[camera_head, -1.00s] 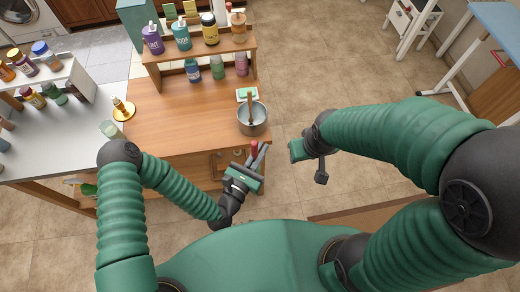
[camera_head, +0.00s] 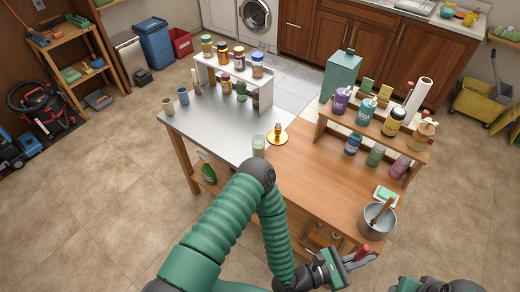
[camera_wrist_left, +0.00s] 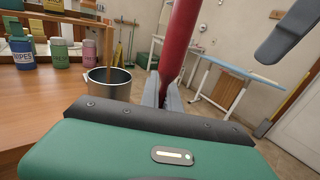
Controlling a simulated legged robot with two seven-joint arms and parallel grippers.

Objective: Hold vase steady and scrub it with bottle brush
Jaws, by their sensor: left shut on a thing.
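My left gripper (camera_head: 352,262) is in front of the wooden table's near edge, shut on a red, rod-like thing (camera_head: 364,251). In the left wrist view the red thing (camera_wrist_left: 180,40) stands up between its fingers (camera_wrist_left: 163,95); I cannot tell whether it is the brush's handle. A pale green, glass-like vessel (camera_head: 258,146), possibly the vase, stands on the grey tabletop near the wooden part. A metal pot (camera_head: 379,222) with a wooden-handled tool (camera_head: 382,208) stands at the wooden table's right; the tool's head is hidden. My right gripper (camera_head: 436,285) is cut off at the bottom edge.
A wooden shelf (camera_head: 375,128) with several bottles stands behind the pot, and a white shelf (camera_head: 235,82) with jars at the left. The middle of the wooden top is clear.

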